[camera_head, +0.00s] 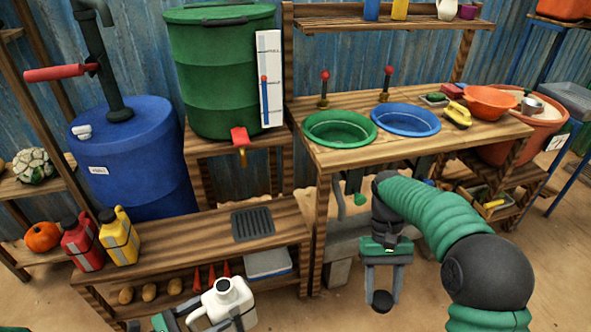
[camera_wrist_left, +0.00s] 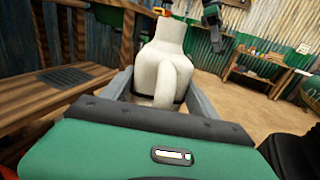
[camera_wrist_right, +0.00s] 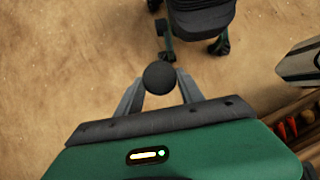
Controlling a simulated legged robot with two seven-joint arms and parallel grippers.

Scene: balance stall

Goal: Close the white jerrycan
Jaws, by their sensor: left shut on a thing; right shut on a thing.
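The white jerrycan (camera_head: 228,303) is at the bottom of the head view, its uncapped mouth facing up. It also shows in the left wrist view (camera_wrist_left: 163,52), handle towards the camera. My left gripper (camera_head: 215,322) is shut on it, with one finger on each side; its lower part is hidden. My right gripper (camera_head: 382,291) is shut on a round black cap (camera_head: 382,302), which it holds pointing down, well to the right of the jerrycan and apart from it. The cap also shows between the fingertips in the right wrist view (camera_wrist_right: 159,77).
A low wooden bench (camera_head: 190,238) with a dark grate (camera_head: 252,224) stands behind the jerrycan. Red (camera_head: 82,243) and yellow (camera_head: 119,237) jerrycans stand at its left end. A higher table (camera_head: 450,138) with green and blue basins stands behind my right gripper.

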